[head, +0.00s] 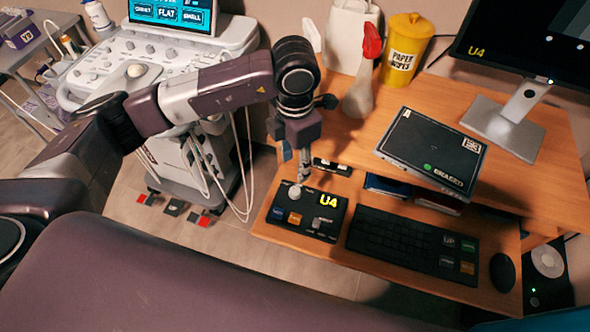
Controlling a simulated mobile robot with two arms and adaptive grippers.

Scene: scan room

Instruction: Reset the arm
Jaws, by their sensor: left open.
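My left arm (215,88) comes in from the left, bends at a dark joint above the desk and points down. My left gripper (303,172) is open just above the black U4 control box (325,229), close to its pale round knob (294,191). I cannot tell whether a fingertip touches the knob. The box lies on the wooden desk's front shelf and bears a blue button, an orange button, a small switch and yellow U4 lettering. My right gripper is out of view.
A black keyboard (408,240) lies right of the box, with a mouse (502,271) beyond it. A dark ERASED device (432,150) sits on the upper desk. A spray bottle (363,90), yellow PAPER WIPES tub (404,50) and monitor stand behind. An ultrasound cart (160,55) stands left.

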